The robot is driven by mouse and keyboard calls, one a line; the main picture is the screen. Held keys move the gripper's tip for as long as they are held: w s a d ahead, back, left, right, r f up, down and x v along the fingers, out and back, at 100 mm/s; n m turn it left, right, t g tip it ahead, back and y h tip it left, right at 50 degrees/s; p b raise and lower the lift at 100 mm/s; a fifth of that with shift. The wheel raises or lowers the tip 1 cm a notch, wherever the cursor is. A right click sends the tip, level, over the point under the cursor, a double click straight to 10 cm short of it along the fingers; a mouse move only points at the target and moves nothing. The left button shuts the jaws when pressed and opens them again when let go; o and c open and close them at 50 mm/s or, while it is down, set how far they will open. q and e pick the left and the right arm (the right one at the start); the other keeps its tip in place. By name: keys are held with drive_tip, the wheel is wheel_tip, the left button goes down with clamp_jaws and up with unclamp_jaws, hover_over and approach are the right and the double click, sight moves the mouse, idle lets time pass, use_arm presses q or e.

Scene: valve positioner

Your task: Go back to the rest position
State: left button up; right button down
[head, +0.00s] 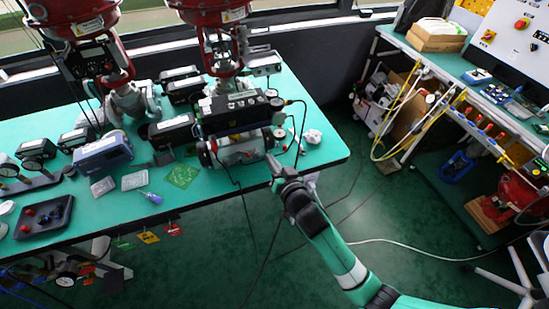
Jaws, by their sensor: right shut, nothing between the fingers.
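My right arm comes in from the bottom right of the head view. Its gripper (275,165) is shut and empty just off the front edge of the green table (330,151), near its right end. The black valve positioner (238,112) sits on top of a grey valve body (240,150), up and left of the gripper. I cannot tell whether the gripper touches the table edge or the black cable that hangs there. My left gripper is not in the head view.
Red valve actuators (75,20) stand at the back. A blue-grey device (102,152), a green circuit board (182,176) and a black tray (43,217) lie on the left. Loose cables hang in front of the table. Open floor (380,215) separates it from the workbench (465,85).

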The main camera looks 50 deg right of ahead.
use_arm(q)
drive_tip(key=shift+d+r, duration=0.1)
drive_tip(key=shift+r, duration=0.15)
use_arm(e)
drive_tip(key=shift+v, duration=0.95)
drive_tip(key=shift+d, duration=0.1)
